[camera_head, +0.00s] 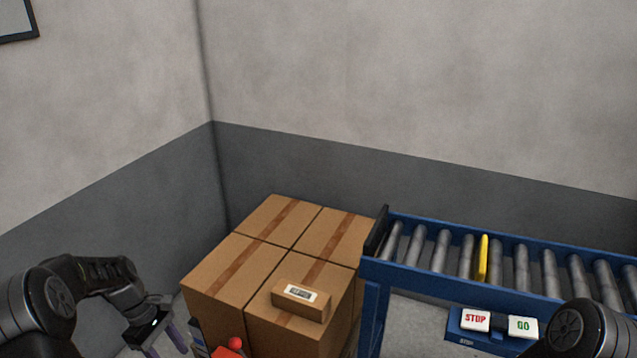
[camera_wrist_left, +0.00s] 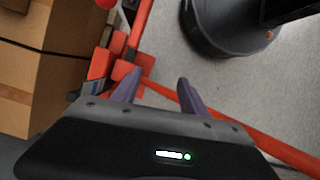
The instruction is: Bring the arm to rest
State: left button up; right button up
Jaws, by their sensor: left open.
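My left arm comes in at the lower left of the head view. Its gripper (camera_head: 166,344) hangs low, left of the stacked cartons, with its purple fingers apart. In the left wrist view the two fingers of the left gripper (camera_wrist_left: 160,80) are spread with nothing between them. Part of my right arm shows at the lower right corner of the head view; its gripper is out of the picture. No copper coils are visible.
Brown cartons (camera_head: 220,270) stand in the corner, with a small labelled box (camera_head: 300,302) on top. Red-orange equipment (camera_wrist_left: 128,68) is close beyond the left fingers. A blue roller conveyor (camera_head: 420,272) stands right, near STOP (camera_head: 475,320) and GO (camera_head: 523,326) buttons.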

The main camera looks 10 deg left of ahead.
pick_arm(q)
jog(key=w+d+f+m+t+y, duration=0.1)
jog(key=w+d+f+m+t, duration=0.2)
jog(key=f, duration=0.4)
jog(key=s+d+f+m+p, duration=0.1)
jog(key=s+d+f+m, duration=0.2)
jog(key=d, duration=0.4)
jog(key=s+d+f+m+p, duration=0.1)
jog(key=s+d+f+m, duration=0.15)
jog(key=d, duration=0.45)
jog(key=s+d+r+m+g+h+p, duration=0.1)
jog(key=s+d+m, duration=0.5)
jog(key=s+d, duration=1.1)
jog(key=shift+r+h+p, duration=0.2)
jog(key=shift+h+p, duration=0.1)
jog(key=shift+p, duration=0.2)
jog(key=shift+w, duration=0.1)
jog(key=shift+c, duration=0.3)
